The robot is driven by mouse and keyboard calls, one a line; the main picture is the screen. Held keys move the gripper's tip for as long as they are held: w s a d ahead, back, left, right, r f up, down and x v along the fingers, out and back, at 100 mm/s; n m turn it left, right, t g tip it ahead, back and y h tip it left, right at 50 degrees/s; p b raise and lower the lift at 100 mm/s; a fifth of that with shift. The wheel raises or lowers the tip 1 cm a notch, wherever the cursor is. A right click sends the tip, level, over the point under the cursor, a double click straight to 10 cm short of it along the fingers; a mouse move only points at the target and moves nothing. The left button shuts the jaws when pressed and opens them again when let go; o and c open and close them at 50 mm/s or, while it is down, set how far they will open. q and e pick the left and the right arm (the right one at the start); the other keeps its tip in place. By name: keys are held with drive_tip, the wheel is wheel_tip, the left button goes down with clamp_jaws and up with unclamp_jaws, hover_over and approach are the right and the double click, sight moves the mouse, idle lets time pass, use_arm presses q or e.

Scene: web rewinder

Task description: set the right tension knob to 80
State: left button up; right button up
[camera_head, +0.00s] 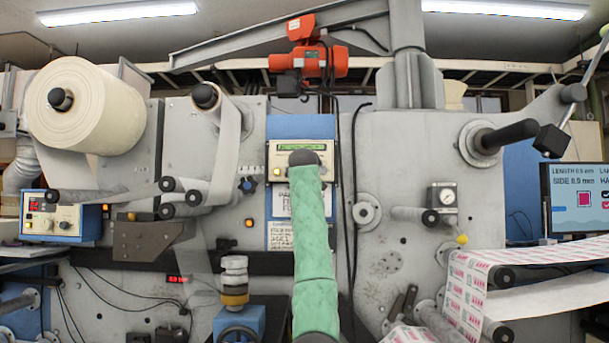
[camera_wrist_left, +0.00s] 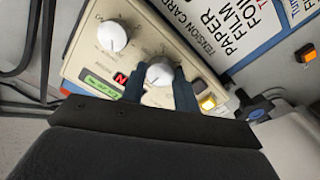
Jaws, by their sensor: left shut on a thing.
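The cream tension panel (camera_head: 283,160) hangs at the middle of the machine in the head view, with a lit green display (camera_head: 306,143). In the left wrist view, the panel appears turned over, with two white knobs. My left gripper (camera_wrist_left: 159,88) has its fingers on either side of one white knob (camera_wrist_left: 159,74), the one nearer the orange switch (camera_wrist_left: 207,101). The other white knob (camera_wrist_left: 112,36) is free, farther from that switch. The dial marks are too small to read. My right gripper is out of view.
A label sheet with PAPER, FILM, FOIL (camera_wrist_left: 235,30) is beside the knobs. A blue knob (camera_wrist_left: 262,110) sits past the orange switch. Dark cables (camera_wrist_left: 40,50) run along the panel's other side. A paper roll (camera_head: 95,105) is at the left.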

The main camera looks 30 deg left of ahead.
use_arm(q)
drive_tip(key=shift+w+f+m+b, duration=0.1)
drive_tip(key=shift+m+b, duration=0.75)
drive_tip(key=shift+m, duration=3.55)
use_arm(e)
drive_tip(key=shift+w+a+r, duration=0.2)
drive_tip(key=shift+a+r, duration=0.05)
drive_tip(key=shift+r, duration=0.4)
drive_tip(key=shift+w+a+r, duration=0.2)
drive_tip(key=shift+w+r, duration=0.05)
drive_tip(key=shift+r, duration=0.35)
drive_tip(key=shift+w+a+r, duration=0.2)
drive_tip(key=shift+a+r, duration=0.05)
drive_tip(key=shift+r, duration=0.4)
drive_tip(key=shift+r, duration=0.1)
use_arm(q)
drive_tip(key=o, duration=1)
drive_tip(key=shift+c, duration=0.2)
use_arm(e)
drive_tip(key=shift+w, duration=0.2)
use_arm(q)
drive_tip(key=shift+d, duration=0.1)
